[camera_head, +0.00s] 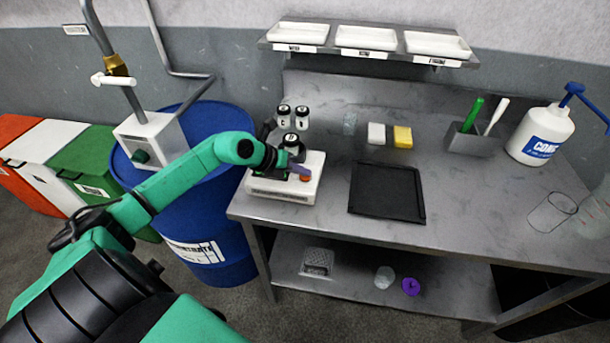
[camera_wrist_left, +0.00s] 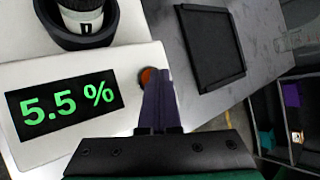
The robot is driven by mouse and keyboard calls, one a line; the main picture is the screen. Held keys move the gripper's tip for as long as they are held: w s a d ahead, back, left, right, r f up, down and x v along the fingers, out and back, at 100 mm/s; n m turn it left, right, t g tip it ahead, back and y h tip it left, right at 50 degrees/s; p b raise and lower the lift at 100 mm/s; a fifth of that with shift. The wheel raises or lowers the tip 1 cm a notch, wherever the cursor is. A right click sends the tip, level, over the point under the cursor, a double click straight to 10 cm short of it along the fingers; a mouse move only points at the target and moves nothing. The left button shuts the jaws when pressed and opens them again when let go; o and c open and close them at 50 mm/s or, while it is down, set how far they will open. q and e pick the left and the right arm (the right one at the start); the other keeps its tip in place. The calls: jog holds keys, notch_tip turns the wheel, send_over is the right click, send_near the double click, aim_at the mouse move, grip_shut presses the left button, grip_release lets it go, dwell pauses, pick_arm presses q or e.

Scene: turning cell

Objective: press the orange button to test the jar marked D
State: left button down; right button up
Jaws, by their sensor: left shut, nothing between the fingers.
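The white tester (camera_head: 284,192) sits at the table's left front corner. In the left wrist view its display (camera_wrist_left: 66,105) reads 5.5 % in green. The jar marked D (camera_head: 291,143) stands in the tester's dark round holder, and its lower part with the letter D (camera_wrist_left: 84,22) shows in the left wrist view. The orange button (camera_head: 305,178) is on the tester beside the display. My left gripper (camera_head: 302,172) is shut and empty, with its fingertips at the button (camera_wrist_left: 146,78), partly covering it. I cannot tell whether they touch it. My right gripper is not in view.
Two more jars (camera_head: 293,117) with black lids stand behind the tester. A black tray (camera_head: 387,191) lies to the right, with a white block (camera_head: 376,133) and a yellow sponge (camera_head: 402,137) behind it. A blue drum (camera_head: 205,220) stands left of the table.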

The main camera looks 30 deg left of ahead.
aim_at(302, 179)
pick_arm(q)
jog(key=shift+r+p, duration=0.35)
jog(key=shift+r, duration=0.3)
notch_tip(302, 179, up, 5)
jog(key=p, duration=0.4)
jog(key=shift+r, duration=0.1)
dwell(0.4)
